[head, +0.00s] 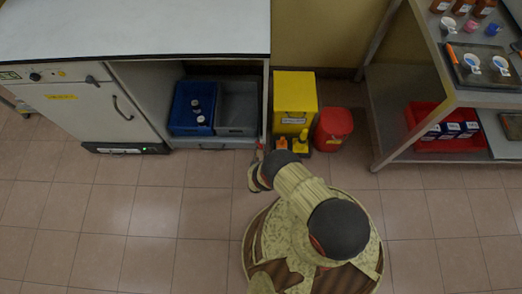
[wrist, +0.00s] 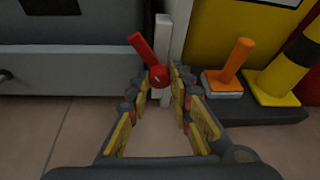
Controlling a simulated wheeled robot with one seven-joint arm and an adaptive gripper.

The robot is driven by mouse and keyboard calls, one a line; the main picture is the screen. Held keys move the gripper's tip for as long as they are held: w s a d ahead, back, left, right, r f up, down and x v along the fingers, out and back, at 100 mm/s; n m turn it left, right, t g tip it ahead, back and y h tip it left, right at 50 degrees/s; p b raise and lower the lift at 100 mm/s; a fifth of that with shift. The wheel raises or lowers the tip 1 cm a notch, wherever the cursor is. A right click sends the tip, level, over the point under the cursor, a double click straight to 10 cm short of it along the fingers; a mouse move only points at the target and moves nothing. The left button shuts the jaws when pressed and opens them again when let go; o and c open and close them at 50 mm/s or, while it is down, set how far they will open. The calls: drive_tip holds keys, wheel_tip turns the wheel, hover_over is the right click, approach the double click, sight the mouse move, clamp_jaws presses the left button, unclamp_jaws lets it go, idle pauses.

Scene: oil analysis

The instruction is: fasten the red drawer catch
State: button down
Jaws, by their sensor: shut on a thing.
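The red drawer catch (wrist: 146,50) is in the wrist view, a red lever with a round pivot on a pale upright post (wrist: 163,36). Its lever tilts up and to the left, towards the grey drawer front (wrist: 65,70). My gripper (wrist: 159,82) has its fingertips closed in on both sides of the round red end; the exact contact is partly hidden. In the head view my gripper (head: 256,168) is low at the right end of the cabinet, by the drawer (head: 212,154). The catch is too small there to make out clearly.
Right of the catch, an orange-handled tool (wrist: 234,62) and a yellow-and-black post (wrist: 285,75) stand on a dark base. A yellow bin (head: 294,98) and red container (head: 334,127) stand beside the cabinet. Blue and grey crates sit above the drawer. Floor in front is clear.

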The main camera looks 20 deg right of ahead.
drive_tip(key=shift+n, duration=0.3)
drive_tip(key=c, duration=1.6)
unclamp_jaws()
drive_tip(key=shift+s+a, duration=0.1)
drive_tip(key=v, duration=1.1)
drive_tip(key=shift+s+a+r, duration=0.15)
drive_tip(key=shift+s+a, duration=0.1)
drive_tip(key=shift+a, duration=0.05)
